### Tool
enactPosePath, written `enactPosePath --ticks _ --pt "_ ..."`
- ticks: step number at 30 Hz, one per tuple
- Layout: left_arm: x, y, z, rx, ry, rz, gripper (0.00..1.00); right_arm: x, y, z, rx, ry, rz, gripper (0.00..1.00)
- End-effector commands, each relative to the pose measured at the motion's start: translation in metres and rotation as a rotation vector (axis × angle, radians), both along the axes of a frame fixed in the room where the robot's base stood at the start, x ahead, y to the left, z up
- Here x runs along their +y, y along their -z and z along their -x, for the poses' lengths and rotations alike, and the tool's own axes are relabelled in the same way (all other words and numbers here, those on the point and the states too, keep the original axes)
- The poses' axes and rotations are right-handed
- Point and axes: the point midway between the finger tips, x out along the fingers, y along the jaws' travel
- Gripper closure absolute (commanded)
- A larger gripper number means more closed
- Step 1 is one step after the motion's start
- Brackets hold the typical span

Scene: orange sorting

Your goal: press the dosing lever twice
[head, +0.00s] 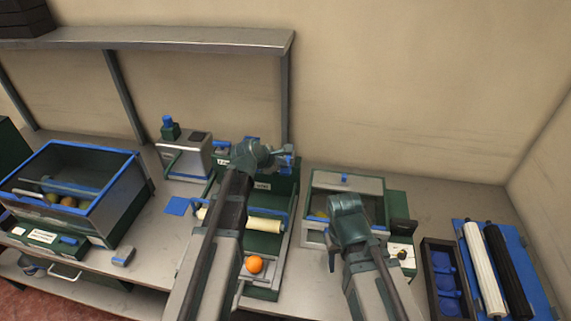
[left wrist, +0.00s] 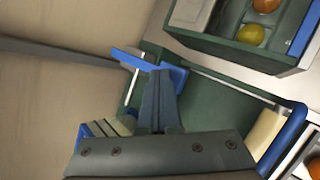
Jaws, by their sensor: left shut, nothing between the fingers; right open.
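A blue bar (left wrist: 150,64) on a thin pale rod, which looks like the dosing lever, stands at the back of the green roller machine (left wrist: 210,100). In the head view blue parts (head: 288,163) show beside my left gripper (head: 283,152), at the top of the machine's green back panel. My left gripper is shut and empty; in the left wrist view its fingertips (left wrist: 160,74) overlap the blue bar. I cannot tell whether they touch it. My right gripper (head: 332,260) is open, in front of the glass-sided bin; its fingers are mostly hidden.
An orange (head: 255,265) lies at the machine's front, below a cream roller (head: 264,225). A blue-rimmed bin (head: 110,205) with fruit stands left. A smaller bin (head: 374,187) stands right of the machine. A dark tray (head: 429,271) and a blue roller rack (head: 530,262) are far right. A shelf (head: 200,37) runs above.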

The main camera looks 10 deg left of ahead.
Motion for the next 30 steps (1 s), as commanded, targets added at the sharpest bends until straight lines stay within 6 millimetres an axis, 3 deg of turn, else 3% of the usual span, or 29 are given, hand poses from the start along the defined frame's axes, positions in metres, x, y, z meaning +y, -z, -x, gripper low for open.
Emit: enactPosePath --ticks 12,25,30 --pt "0.0 -0.027 0.0 0.0 0.0 0.0 1.0 0.0 -0.027 0.0 0.0 0.0 0.0 0.5" --pt "0.0 -0.029 0.0 0.0 0.0 0.0 1.0 0.0 -0.029 0.0 0.0 0.0 0.0 0.5" --pt "0.0 -0.04 0.0 0.0 0.0 0.0 1.0 0.0 -0.04 0.0 0.0 0.0 0.0 0.5"
